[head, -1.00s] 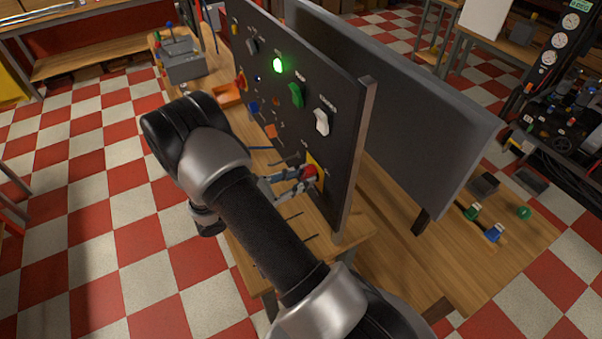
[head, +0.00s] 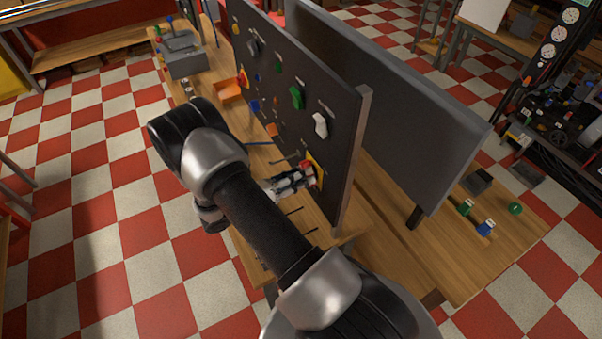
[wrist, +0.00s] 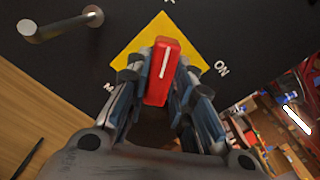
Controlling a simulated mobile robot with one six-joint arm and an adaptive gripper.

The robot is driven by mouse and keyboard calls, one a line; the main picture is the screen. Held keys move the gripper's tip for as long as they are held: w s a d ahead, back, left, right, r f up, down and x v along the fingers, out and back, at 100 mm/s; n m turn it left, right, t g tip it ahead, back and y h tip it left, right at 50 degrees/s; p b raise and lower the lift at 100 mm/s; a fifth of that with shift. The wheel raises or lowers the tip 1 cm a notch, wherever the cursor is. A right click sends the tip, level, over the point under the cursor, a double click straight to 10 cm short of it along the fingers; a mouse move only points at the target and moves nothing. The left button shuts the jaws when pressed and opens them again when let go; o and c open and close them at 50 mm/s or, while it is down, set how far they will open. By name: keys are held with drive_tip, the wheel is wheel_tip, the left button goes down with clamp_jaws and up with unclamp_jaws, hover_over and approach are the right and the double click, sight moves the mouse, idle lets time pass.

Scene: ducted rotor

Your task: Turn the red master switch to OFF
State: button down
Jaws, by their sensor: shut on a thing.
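The red master switch (wrist: 162,72) has a white line along its handle and sits on a yellow diamond plate (wrist: 133,62) on the dark panel. My gripper (wrist: 160,84) is shut on the red handle, one finger on each side. In the wrist view the white line points nearly straight up, away from the ON label (wrist: 222,68) at the right. Another label at the top is cut off. In the head view my gripper (head: 293,180) is at the lower near part of the panel (head: 340,160), and the red switch (head: 310,171) shows just past the fingers.
A metal peg (wrist: 62,24) sticks out beside the yellow plate. An orange bin (head: 230,90) stands on the wooden bench.

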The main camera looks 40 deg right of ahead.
drive_tip(key=shift+n+p, duration=0.3)
drive_tip(key=shift+n, duration=0.8)
drive_tip(key=c, duration=1.4)
unclamp_jaws()
drive_tip(key=v, duration=1.2)
